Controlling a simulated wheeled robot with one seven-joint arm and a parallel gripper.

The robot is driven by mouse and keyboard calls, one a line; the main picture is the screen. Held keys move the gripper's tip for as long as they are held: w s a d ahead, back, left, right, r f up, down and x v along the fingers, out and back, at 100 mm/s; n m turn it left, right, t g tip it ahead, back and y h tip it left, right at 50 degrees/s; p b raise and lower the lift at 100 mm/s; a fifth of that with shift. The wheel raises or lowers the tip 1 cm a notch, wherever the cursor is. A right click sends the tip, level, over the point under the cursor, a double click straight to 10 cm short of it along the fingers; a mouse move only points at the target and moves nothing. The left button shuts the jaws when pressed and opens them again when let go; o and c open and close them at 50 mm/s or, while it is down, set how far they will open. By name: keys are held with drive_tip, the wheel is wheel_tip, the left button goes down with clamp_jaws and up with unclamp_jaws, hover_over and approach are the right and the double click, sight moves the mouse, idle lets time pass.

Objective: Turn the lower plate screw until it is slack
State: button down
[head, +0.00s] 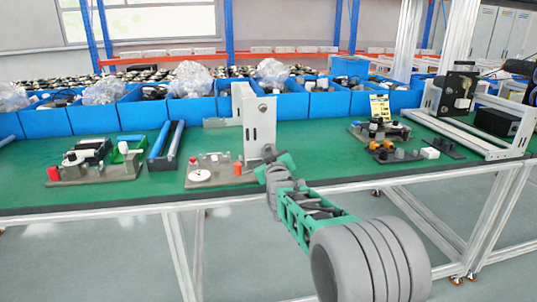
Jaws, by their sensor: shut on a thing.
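A pale upright plate (261,128) stands on the green bench as part of a light bracket. A round grey screw head (262,108) shows high on its face. My gripper (270,158) reaches up from the lower right to the lower part of this plate. Its jaws are shut at the place of the lower plate screw. The jaws hide that screw, so its turn and how loose it is cannot be seen. The plate stands upright.
A fixture with a white disc and orange cap (215,172) stands just left of my gripper. Another fixture with a red knob (75,168) is farther left. Blue bins (190,109) line the back. A metal frame (470,135) stands at right. Green bench top (320,150) is clear right of the plate.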

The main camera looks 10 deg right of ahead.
drive_tip(key=c, duration=1.4)
unclamp_jaws()
drive_tip(key=shift+c, duration=0.2)
drive_tip(key=m+b, duration=0.2)
drive_tip(key=shift+f+b, duration=0.3)
drive_tip(key=shift+f, duration=0.05)
drive_tip(key=m+b, duration=0.2)
drive_tip(key=m, duration=0.1)
drive_tip(key=shift+m, duration=0.4)
drive_tip(key=m+b, duration=0.2)
drive_tip(key=m, duration=0.1)
drive_tip(key=shift+r, duration=0.15)
drive_tip(key=shift+r+m, duration=0.25)
drive_tip(key=shift+m, duration=0.25)
drive_tip(key=shift+f, duration=0.1)
